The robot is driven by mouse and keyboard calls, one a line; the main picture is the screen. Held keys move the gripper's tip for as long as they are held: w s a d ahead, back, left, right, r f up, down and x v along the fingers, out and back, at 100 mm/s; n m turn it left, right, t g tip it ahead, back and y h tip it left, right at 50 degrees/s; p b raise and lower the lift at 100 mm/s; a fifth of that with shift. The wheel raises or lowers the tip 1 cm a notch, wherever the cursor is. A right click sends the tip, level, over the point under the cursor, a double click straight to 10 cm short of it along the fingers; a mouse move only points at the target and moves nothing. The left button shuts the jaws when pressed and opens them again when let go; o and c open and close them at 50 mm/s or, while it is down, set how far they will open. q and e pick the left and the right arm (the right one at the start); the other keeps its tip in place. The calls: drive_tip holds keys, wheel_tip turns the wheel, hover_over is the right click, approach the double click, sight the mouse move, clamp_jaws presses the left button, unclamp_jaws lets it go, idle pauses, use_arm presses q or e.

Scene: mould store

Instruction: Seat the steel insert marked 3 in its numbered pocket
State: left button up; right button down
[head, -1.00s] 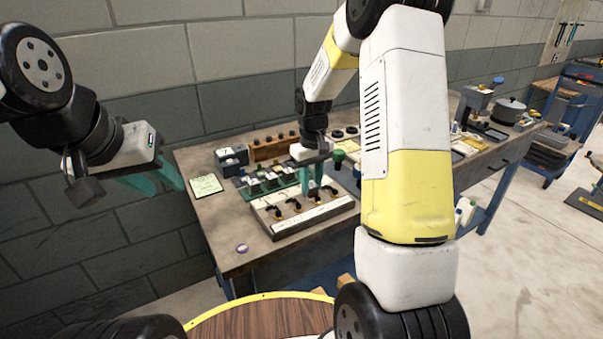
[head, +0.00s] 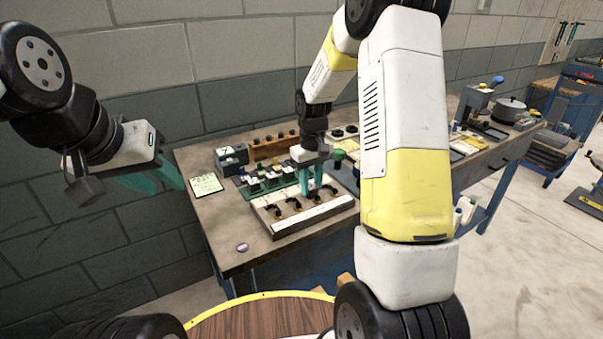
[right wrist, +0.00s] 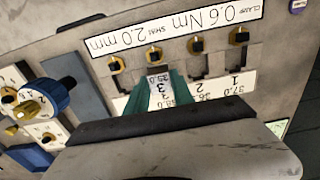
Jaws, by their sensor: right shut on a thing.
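My right gripper (head: 311,188) is over the pocket board (head: 287,229) on the bench. In the right wrist view its teal fingers (right wrist: 166,82) are shut on a small steel insert (right wrist: 158,84) with a white label marked 3. The insert is at the row of numbered pockets, by the label strip reading 1 and 2 to the right. The fingers and palm hide its lower part, so I cannot tell whether it is in a pocket or just above. My left gripper (head: 158,180) hangs at the left, away from the bench; its finger gap is unclear.
Several dark knobs on brass bases (right wrist: 196,45) line the board beside a clamp label (right wrist: 172,28). A green rack (head: 253,193) with several pieces stands behind the board. A wooden block (head: 272,149), a note (head: 205,185) and a purple disc (head: 242,248) are nearby.

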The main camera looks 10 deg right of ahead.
drive_tip(key=shift+f, duration=0.5)
drive_tip(key=c, duration=1)
unclamp_jaws()
drive_tip(key=shift+o, duration=0.2)
drive_tip(key=o, duration=0.3)
drive_tip(key=shift+o, duration=0.2)
drive_tip(key=shift+r, duration=3.75)
